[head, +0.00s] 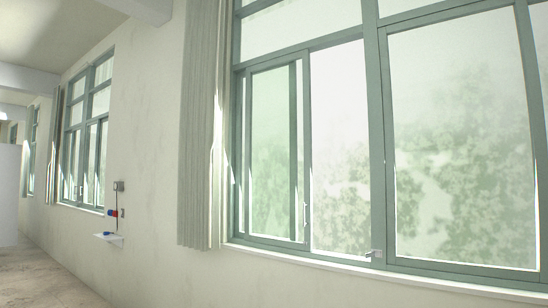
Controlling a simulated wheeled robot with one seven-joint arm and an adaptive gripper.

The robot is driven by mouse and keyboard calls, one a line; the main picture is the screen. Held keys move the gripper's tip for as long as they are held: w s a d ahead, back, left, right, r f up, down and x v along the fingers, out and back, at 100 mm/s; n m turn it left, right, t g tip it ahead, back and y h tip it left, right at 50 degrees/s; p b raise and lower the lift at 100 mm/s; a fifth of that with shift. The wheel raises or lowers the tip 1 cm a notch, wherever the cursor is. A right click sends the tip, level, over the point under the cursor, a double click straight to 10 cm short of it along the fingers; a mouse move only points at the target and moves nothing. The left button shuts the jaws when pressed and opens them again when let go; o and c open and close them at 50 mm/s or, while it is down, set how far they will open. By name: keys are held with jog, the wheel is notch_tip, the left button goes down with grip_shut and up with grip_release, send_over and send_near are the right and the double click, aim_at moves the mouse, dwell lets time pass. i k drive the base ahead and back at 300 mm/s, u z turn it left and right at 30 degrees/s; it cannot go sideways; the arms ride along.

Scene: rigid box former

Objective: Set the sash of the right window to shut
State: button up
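The right window is the large near one, with a grey-green frame (378,130). A narrow sash (299,150) stands at the left of its lower part, with two upright stiles close together and a small handle on the right stile. To its right, up to the thick middle post, is a bright section that looks like an open gap, though clear glass cannot be ruled out. A small metal fitting (375,254) sits at the bottom of the middle post. My gripper is not in view.
A grey-green curtain (203,130) hangs left of the right window. A second window (88,130) is farther left. A small wall shelf (108,237) with red and blue items juts out between them. The floor (45,280) at lower left looks clear.

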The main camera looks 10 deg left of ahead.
aim_at(307, 245)
jog(key=u, duration=0.15)
jog(key=i, duration=1.7)
jog(key=u, duration=0.4)
jog(key=i, duration=1.5)
jog(key=u, duration=0.1)
